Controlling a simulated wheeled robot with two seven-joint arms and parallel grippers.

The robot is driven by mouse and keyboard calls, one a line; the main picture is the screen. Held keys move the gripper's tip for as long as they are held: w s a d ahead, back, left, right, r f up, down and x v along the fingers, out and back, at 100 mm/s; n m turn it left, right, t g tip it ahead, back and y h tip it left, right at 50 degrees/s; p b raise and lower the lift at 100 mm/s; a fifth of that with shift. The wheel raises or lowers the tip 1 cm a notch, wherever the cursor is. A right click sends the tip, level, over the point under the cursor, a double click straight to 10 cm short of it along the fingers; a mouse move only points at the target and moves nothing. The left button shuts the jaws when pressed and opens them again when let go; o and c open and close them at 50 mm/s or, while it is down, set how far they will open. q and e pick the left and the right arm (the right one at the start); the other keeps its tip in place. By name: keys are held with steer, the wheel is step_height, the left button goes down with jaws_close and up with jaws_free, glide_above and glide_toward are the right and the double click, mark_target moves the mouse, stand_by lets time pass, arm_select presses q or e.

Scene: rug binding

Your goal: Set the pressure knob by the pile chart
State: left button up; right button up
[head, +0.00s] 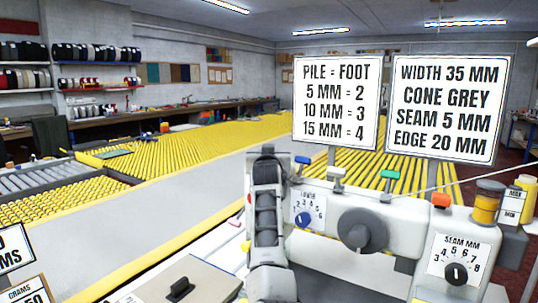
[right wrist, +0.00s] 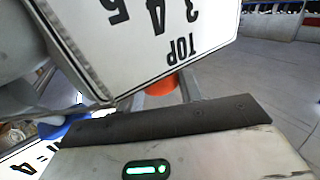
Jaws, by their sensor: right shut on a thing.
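The pile chart (head: 336,103) stands upright above the machine and reads PILE = FOOT, 5 MM = 2, 10 MM = 3, 15 MM = 4. My right gripper (right wrist: 164,94) is shut on an orange knob (right wrist: 158,84) below a white plate (right wrist: 140,35) marked TOP with 3, 4 and 5, seen upside down. In the head view my right arm hides this knob and its plate. No knob label reading pressure is legible. Its pointer setting cannot be seen. My left gripper is not in view.
Beside my right arm are a blue LOWER knob (head: 304,219), a large grey handwheel (head: 362,229) and a black SEAM MM knob (head: 456,273). A second sign (head: 447,107) lists width, cone, seam and edge. Partly cut-off cards (head: 28,290) stand at lower left.

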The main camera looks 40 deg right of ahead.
steer(key=shift+f, duration=0.1)
steer(key=o, duration=1)
steer(key=shift+s+a, duration=0.35)
steer(key=shift+a, duration=0.05)
arm_select(q)
steer(key=b, duration=0.1)
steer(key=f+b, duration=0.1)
steer(key=b, duration=0.1)
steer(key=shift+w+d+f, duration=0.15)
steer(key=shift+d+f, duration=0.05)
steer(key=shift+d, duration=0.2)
arm_select(e)
steer(key=v, duration=1.5)
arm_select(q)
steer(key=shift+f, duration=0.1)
